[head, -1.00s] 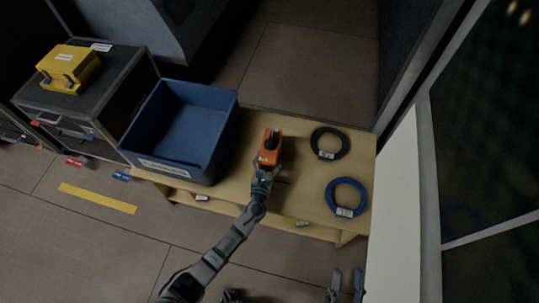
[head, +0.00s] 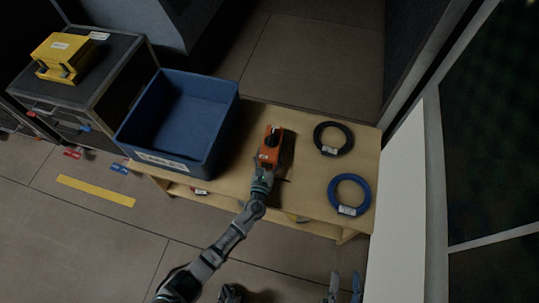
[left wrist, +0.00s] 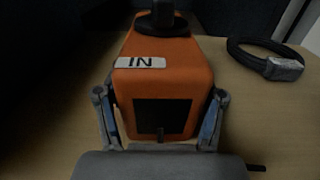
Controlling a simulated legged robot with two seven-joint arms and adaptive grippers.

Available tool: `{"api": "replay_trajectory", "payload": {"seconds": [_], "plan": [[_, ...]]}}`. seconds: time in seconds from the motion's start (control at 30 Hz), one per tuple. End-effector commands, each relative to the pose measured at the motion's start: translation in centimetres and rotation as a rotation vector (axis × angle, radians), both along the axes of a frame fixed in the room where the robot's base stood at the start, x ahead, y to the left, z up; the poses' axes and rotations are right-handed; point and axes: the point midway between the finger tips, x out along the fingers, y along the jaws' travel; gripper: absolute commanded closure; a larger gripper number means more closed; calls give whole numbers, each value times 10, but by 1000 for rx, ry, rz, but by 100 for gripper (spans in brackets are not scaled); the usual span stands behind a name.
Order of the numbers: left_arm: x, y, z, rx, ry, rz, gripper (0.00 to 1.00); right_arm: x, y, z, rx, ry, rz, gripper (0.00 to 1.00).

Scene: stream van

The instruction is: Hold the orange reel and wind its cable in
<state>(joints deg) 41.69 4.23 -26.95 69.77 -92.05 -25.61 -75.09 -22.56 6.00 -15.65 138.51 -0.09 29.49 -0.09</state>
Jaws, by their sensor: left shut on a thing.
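The orange reel (head: 269,156) lies on the wooden bench, with a black knob on top. In the left wrist view the orange reel (left wrist: 185,60) fills the middle and bears a white "IN" label (left wrist: 139,62) and a dark square panel (left wrist: 163,117). My left gripper (head: 264,170) is shut on its near end, one finger on each side. A short dark piece (left wrist: 256,167) sticks out near the gripper; I cannot tell if it is cable. My right gripper (head: 345,286) is at the bottom edge of the head view, fingers apart and empty.
A blue bin (head: 152,155) stands left of the reel on the bench (head: 235,185). A black cable coil (head: 317,139) and a blue cable coil (head: 332,192) lie to the right. A yellow case (head: 63,55) sits on a dark cabinet (head: 104,68). A white panel (head: 405,200) stands at the bench's right.

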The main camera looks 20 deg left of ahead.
Motion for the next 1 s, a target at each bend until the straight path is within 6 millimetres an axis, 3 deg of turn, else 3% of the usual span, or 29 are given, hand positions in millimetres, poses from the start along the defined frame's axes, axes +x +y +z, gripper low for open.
{"api": "replay_trajectory", "payload": {"seconds": [0.23,0.37,0.4,0.47,0.57,0.8,1.0], "plan": [[0,0,-2,0,0,0,73,0,0,-2,1,3,0,62],[0,0,-1,0,-1,0,73,6,2,-6,6,17,9,95],[0,0,-1,0,-1,0,73,13,4,-11,12,31,18,100],[0,0,-1,0,-1,0,73,27,10,-21,23,68,39,100],[0,0,-1,0,-1,0,73,64,25,-45,53,163,98,100],[0,0,0,0,-2,0,73,175,85,-106,101,491,296,100],[0,0,0,0,-3,0,73,251,133,-130,76,783,436,100]]}}
